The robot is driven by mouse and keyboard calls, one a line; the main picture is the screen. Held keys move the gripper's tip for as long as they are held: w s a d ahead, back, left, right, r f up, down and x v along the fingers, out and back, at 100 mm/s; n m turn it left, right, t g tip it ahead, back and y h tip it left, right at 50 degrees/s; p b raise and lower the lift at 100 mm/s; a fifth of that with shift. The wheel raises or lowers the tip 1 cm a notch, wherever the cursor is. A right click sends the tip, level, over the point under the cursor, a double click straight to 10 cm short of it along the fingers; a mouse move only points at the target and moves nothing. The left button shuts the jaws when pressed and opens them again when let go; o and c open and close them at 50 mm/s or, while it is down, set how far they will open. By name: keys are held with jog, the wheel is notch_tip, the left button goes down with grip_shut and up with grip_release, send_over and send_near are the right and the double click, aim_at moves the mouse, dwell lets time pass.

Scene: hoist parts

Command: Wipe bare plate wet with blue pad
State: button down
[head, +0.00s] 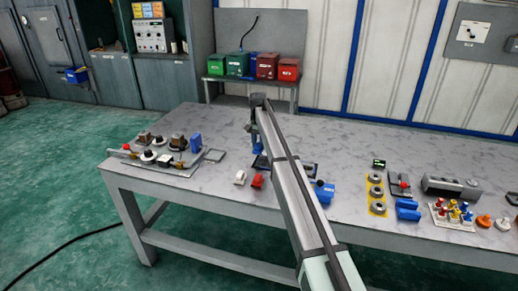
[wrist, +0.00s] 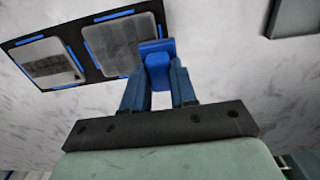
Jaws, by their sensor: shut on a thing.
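My gripper (wrist: 157,85) is shut on a blue pad (wrist: 157,65), which sits between its two blue fingers. In the head view my gripper (head: 258,145) is over the middle-left of the table, partly hidden by my arm. A black frame (wrist: 76,58) holds two grey plates side by side, with blue strips along their edges. The pad's end overlaps the lower right of the right plate (wrist: 115,38) in the wrist view; I cannot tell whether it touches. The left plate (wrist: 45,62) is clear of the gripper. Both plates show darker grey patches; which is wet is unclear.
A fixture board (head: 165,158) with knobs is at the left. Yellow plates with rings (head: 376,192), blue blocks (head: 408,210) and a peg tray (head: 455,214) are at the right.

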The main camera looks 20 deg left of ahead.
jog(key=shift+r, duration=1.95)
